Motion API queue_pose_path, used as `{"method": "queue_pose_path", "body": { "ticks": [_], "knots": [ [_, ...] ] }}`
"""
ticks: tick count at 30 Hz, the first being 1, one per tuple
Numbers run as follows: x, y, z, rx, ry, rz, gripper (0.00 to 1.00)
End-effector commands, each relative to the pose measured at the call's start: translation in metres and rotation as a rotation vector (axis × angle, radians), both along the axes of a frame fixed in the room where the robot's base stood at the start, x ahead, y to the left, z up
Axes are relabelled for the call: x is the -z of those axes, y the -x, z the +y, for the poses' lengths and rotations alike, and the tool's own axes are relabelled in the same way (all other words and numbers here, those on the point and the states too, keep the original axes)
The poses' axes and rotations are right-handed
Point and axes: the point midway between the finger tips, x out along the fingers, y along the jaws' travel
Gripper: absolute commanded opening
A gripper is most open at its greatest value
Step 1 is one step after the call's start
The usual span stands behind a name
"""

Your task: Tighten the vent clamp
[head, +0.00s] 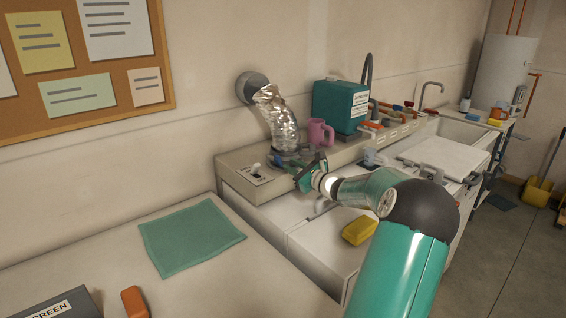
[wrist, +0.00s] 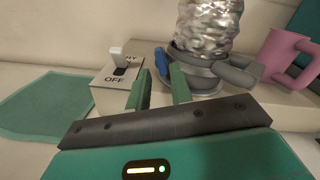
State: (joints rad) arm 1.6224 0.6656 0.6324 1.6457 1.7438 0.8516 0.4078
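The silver foil vent duct (head: 278,115) runs from a round grey wall collar down to the back ledge. In the wrist view its lower end (wrist: 208,28) sits in a grey ring clamp (wrist: 200,72) with a blue tab (wrist: 161,61) on its left side. My gripper (wrist: 159,75) has two green fingers apart, with nothing held between them. The blue tab shows beyond and between the fingertips; I cannot tell whether they touch it.
A switch plate marked OFF (wrist: 118,68) is left of the clamp. A pink mug (wrist: 286,55) stands close on its right. A teal jug (head: 340,105) is behind the mug. A yellow sponge (head: 359,230) and a green cloth (head: 190,238) lie nearer.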

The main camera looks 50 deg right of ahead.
Motion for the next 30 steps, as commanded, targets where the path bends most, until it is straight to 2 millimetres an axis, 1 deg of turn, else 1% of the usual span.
{"method": "queue_pose_path", "body": {
  "ticks": [1, 3, 6, 9, 13, 19, 20, 21, 23, 30],
  "knots": [
    [0.0, -0.011, -0.002, -0.002, 0.0, 0.0, 0.22],
    [0.001, -0.024, -0.004, -0.002, -0.001, 0.0, 0.22],
    [0.001, -0.038, -0.006, -0.002, 0.0, 0.0, 0.22],
    [0.0, -0.047, -0.008, -0.002, 0.001, 0.001, 0.22],
    [0.001, -0.052, -0.009, 0.0, 0.001, 0.001, 0.22],
    [0.0, -0.052, -0.009, 0.001, 0.001, 0.002, 0.22],
    [0.0, -0.052, -0.009, 0.0, 0.001, 0.001, 0.2],
    [0.0, -0.052, -0.009, 0.0, 0.001, 0.001, 0.12],
    [0.0, -0.052, -0.009, 0.0, 0.001, 0.001, 0.0],
    [0.0, -0.052, -0.009, -0.001, -0.023, -0.003, 0.0]
  ]
}}
